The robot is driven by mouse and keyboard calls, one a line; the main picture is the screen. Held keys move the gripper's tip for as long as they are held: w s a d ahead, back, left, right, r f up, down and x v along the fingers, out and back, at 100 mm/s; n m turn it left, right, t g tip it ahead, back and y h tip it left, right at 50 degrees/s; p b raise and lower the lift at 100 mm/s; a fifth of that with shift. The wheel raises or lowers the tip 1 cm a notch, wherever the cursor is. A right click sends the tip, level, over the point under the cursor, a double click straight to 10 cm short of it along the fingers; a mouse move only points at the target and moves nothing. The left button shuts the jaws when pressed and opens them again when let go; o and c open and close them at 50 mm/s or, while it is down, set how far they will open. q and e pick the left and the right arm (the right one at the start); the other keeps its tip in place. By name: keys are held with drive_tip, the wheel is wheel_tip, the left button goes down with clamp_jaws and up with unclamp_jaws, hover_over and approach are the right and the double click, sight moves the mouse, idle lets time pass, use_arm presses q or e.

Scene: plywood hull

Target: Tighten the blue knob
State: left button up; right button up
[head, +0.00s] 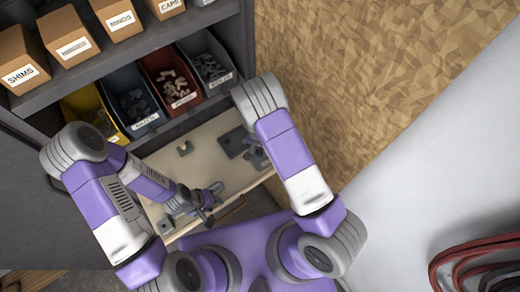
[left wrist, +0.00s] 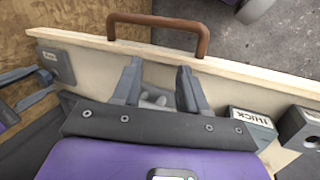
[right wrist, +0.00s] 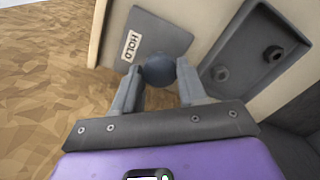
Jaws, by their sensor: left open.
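A round dark blue-grey knob (right wrist: 158,70) stands beside a grey plate labelled HOLD (right wrist: 150,38) in the right wrist view. My right gripper (right wrist: 158,66) is open, its fingertips on either side of the knob. Whether they touch it I cannot tell. In the head view the right gripper (head: 257,156) is over the board's right side, the knob mostly hidden there. My left gripper (left wrist: 159,66) is open over the board's front edge near the brown handle (left wrist: 158,27). A small grey rounded part (left wrist: 152,98) shows between its fingers. In the head view the left gripper (head: 212,198) is low.
The pale wooden board (head: 210,140) extends from the dark shelf. A grey tray with bolts (right wrist: 250,62) is right of the knob; a block labelled THICK (left wrist: 252,125) is on the board. Labelled bins (head: 130,98) and cardboard boxes (head: 70,38) stand above. A plywood wall (head: 350,80) is right.

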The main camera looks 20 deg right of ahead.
drive_tip(key=shift+c, duration=1.2)
use_arm(q)
drive_tip(key=shift+r, duration=0.1)
use_arm(e)
drive_tip(key=shift+m, duration=0.3)
